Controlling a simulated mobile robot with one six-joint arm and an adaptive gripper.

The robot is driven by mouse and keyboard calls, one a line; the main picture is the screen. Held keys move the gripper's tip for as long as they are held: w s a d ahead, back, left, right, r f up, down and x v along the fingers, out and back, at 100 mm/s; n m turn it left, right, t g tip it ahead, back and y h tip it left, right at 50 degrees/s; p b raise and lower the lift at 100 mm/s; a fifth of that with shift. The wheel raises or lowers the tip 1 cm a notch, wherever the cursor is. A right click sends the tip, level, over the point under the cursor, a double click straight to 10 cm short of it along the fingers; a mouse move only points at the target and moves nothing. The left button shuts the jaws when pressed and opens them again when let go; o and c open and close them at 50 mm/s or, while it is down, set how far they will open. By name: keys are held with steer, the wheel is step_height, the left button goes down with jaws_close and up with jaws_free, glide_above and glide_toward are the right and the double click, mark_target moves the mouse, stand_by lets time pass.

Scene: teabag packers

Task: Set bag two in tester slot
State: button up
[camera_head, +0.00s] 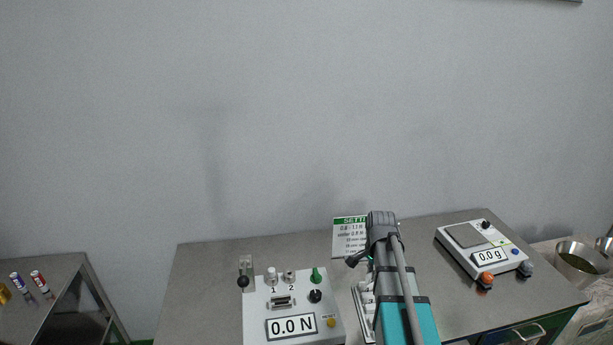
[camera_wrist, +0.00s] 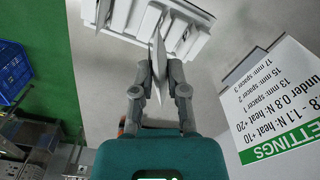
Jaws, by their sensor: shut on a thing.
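In the wrist view my gripper (camera_wrist: 158,72) is shut on a thin white bag (camera_wrist: 157,46), seen nearly edge-on. No number shows on it. Just beyond it is a white slotted rack (camera_wrist: 198,24), with more thin pale pieces by its left part. I cannot tell whether the held bag is clear of the rack. In the head view the rack (camera_head: 360,304) is partly hidden behind my arm, and my gripper and the bag are hidden. The tester (camera_head: 257,325) stands to the left, reading 0.0 N, with a small dark slot (camera_head: 282,302) above its display.
A settings sign (camera_head: 347,238) stands behind the rack; it also shows in the wrist view (camera_wrist: 280,105). A scale (camera_head: 467,236) reading 0.0 g sits right. A pot (camera_head: 580,262) is at far right. Markers (camera_head: 38,281) lie on a left side table. The grey table's (camera_head: 205,275) left part is clear.

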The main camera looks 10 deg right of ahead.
steer(key=shift+w+r+m, duration=0.1)
steer(key=shift+r+m, duration=0.05)
steer(key=shift+m, duration=2.05)
steer(key=w+d+f+b, duration=0.1)
steer(key=w+f+b, duration=0.2)
steer(key=w, duration=0.1)
steer(key=w+f+b, duration=0.2)
steer(key=w+f, duration=0.1)
steer(key=w, duration=0.1)
steer(key=w+d+f+b, duration=0.1)
steer(key=w+f+b, duration=0.2)
steer(key=w, duration=0.2)
steer(key=shift+d+b, duration=0.3)
steer(key=shift+b, duration=0.05)
